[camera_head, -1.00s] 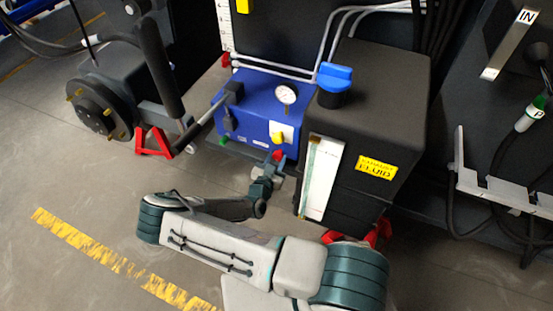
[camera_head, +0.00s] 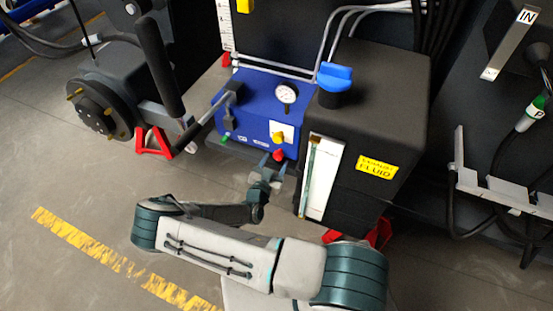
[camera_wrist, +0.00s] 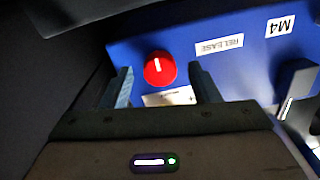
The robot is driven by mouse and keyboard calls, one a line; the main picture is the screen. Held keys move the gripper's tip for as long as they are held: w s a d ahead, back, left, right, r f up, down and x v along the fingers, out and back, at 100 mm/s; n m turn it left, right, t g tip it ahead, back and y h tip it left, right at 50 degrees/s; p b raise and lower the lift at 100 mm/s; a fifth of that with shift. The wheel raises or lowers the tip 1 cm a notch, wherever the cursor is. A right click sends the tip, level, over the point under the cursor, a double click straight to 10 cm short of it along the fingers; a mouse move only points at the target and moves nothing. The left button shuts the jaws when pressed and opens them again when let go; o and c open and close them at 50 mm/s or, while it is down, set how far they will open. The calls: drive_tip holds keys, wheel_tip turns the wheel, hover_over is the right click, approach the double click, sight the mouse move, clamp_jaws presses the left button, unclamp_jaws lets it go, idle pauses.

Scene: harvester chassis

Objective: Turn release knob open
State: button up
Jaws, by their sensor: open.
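The release knob (camera_wrist: 160,68) is round and red with a white line on its face. It sits on the front of the blue box (camera_wrist: 225,75), near a label reading RELEASE (camera_wrist: 219,45). It also shows in the head view (camera_head: 279,155) at the box's lower front edge. My gripper (camera_wrist: 160,88) is open, one finger to each side of the knob in the wrist view, with the knob appearing beyond the fingertips. In the head view my gripper (camera_head: 271,165) is just below and left of the knob. I cannot tell whether the fingers touch it.
A black fluid tank (camera_head: 385,110) with a blue cap (camera_head: 334,78) stands right of the box. A pressure gauge (camera_head: 287,93) and a yellow knob (camera_head: 277,137) are on the box. A wheel hub (camera_head: 95,105) is at left. The floor in front is clear.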

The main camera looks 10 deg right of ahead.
drive_tip(key=v, duration=1.1)
drive_tip(key=shift+s+a, duration=0.25)
